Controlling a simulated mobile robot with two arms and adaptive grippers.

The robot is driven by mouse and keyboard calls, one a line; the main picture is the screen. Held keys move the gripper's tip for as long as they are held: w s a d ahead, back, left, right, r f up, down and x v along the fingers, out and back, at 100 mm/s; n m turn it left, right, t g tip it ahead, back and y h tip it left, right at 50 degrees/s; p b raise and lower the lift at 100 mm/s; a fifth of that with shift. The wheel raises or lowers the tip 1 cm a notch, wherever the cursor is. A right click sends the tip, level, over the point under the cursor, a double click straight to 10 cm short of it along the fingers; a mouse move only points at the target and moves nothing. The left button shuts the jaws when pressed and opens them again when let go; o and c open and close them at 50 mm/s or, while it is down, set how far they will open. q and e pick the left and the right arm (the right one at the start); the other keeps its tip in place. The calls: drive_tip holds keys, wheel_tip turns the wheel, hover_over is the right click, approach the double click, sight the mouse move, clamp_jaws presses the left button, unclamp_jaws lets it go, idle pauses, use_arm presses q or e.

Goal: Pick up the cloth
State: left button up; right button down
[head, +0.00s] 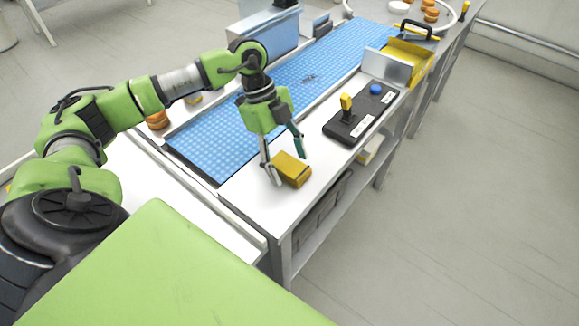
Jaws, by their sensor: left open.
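A folded yellow-brown cloth (293,169) lies on the white table top near its front edge. It looks like a small block from here. My left gripper (286,168) points down at the cloth with its fingers spread apart. One finger is at the cloth's left end and the other is behind its upper right side. I cannot tell whether the fingers touch the cloth. My right gripper does not show.
A black control box (360,114) with a yellow lever and blue button stands right of the cloth. A blue belt (290,90) runs behind. A yellow tray (408,58) is farther back. The table's front edge (320,200) is close.

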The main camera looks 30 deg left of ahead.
use_arm(q)
drive_tip(key=shift+f, duration=0.25)
idle(0.3)
drive_tip(key=shift+s, duration=0.1)
drive_tip(key=c, duration=1.2)
drive_tip(key=shift+r, duration=0.6)
drive_tip(key=shift+w+a+r+b, duration=0.4)
drive_tip(key=shift+w+a+r, duration=0.75)
drive_tip(key=shift+w+r, duration=0.95)
drive_tip(key=shift+w+a+r+b, duration=0.45)
drive_tip(key=shift+w+a+r, duration=0.7)
drive_tip(key=shift+w+r, duration=0.9)
drive_tip(key=shift+w+a+r+b, duration=0.4)
drive_tip(key=shift+w+a+r, duration=0.75)
drive_tip(key=shift+w+r, duration=0.9)
